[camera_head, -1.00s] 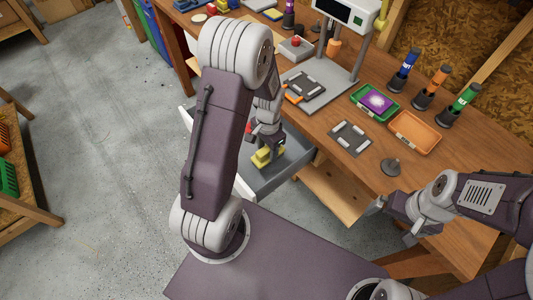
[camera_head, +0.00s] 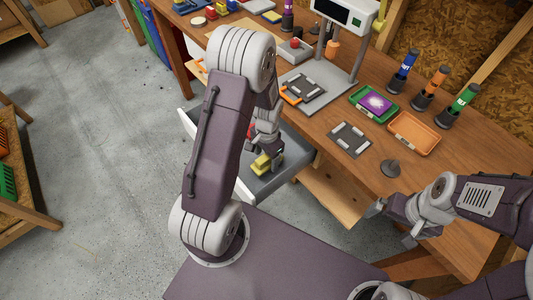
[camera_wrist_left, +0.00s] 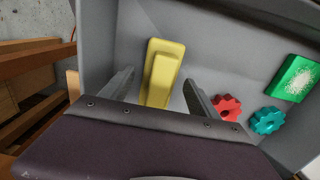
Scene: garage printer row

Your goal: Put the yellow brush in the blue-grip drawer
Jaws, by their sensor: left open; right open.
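The yellow brush (camera_head: 260,164) lies in a pulled-out grey drawer (camera_head: 297,159) under the workbench. In the left wrist view the brush (camera_wrist_left: 163,72) rests on the drawer floor (camera_wrist_left: 215,50), between the spread fingers of my left gripper (camera_wrist_left: 157,90), with gaps on both sides. In the head view my left gripper (camera_head: 270,158) reaches down into the drawer and is open. My arm covers part of the drawer, and its grip colour does not show. My right gripper (camera_head: 391,223) is open and empty beside the bench's front edge.
A lower wooden drawer (camera_head: 335,193) also sticks out. The bench top holds an orange tray (camera_head: 414,132), a green tray (camera_head: 374,103) and several bottles.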

